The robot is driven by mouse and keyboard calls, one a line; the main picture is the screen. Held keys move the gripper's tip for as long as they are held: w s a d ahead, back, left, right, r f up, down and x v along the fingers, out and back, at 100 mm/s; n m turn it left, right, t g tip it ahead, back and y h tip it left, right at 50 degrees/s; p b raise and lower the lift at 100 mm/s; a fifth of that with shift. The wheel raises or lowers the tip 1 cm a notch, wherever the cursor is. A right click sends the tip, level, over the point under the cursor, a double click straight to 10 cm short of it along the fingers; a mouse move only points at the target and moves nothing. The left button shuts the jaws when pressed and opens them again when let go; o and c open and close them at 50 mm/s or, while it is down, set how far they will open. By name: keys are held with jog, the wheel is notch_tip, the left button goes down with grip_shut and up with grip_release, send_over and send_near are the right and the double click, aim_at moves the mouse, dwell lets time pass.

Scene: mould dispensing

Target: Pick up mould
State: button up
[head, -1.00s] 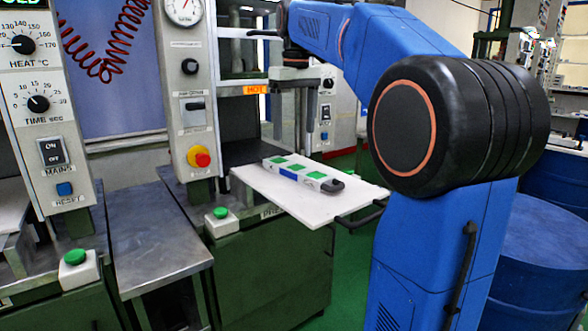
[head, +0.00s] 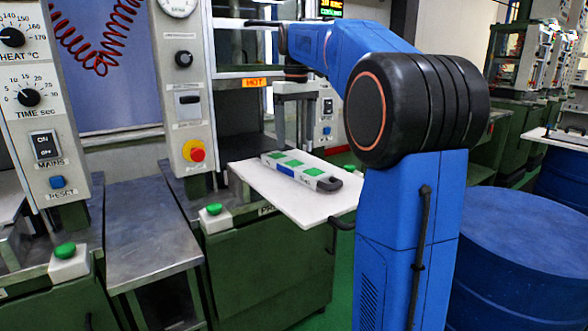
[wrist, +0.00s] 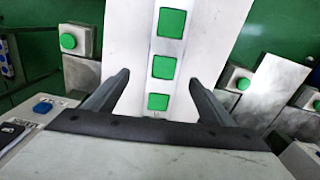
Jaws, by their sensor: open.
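The mould (head: 297,171) is a pale bar with green squares on top, a blue patch on its side and a black handle at its near right end. It lies flat on a white board (head: 310,206) in front of the press. My gripper (head: 295,146) points down over the far end of the mould, fingers apart and empty. In the wrist view the mould (wrist: 169,46) runs up the picture between the spread fingers of my gripper (wrist: 160,78). Whether a finger touches it cannot be told.
The press column (head: 186,95) with its dial and red knob stands left of the mould. A green button box (head: 215,217) sits at the board's left front. A steel bench (head: 150,235) is farther left. A blue drum (head: 525,255) stands at the right.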

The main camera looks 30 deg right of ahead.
aim_at(294, 163)
notch_tip(294, 163, down, 3)
jog(key=shift+f, duration=0.15)
jog(key=shift+a+f, duration=0.2)
jog(key=shift+f, duration=1.1)
jog(key=shift+a+f, duration=0.2)
jog(key=shift+f, duration=1.1)
jog(key=c, duration=1.8)
jog(key=shift+r, duration=0.1)
jog(key=shift+r, duration=0.1)
